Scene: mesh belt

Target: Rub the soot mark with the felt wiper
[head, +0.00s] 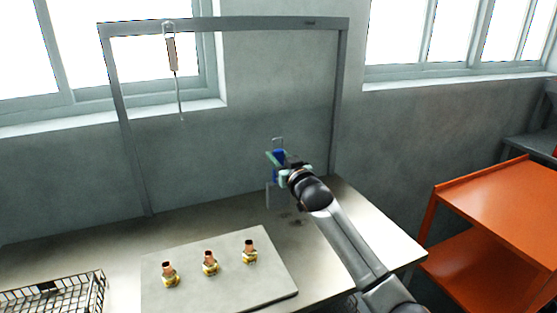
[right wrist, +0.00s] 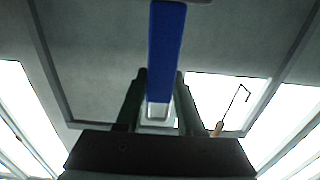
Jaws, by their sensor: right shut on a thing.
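My right gripper (head: 280,162) is shut on the blue handle of a tool, which I take as the felt wiper (right wrist: 165,50). The blue handle stands between the two fingers in the right wrist view, with a pale end near the palm. In the head view the blue part (head: 278,155) shows beside the fingers, above the table; a felt face cannot be made out. Dark smudges, the soot mark (head: 291,218), lie on the pale tabletop just below the gripper, right of the grey board. The gripper appears above them, apart from the table. My left gripper is out of view.
Several brass-and-copper fittings (head: 210,263) stand on the grey board (head: 262,285). A wire basket (head: 95,292) is at the left. A tan-handled tool (head: 172,54) hangs from the metal frame (head: 230,24). An orange cart (head: 490,200) stands at the right.

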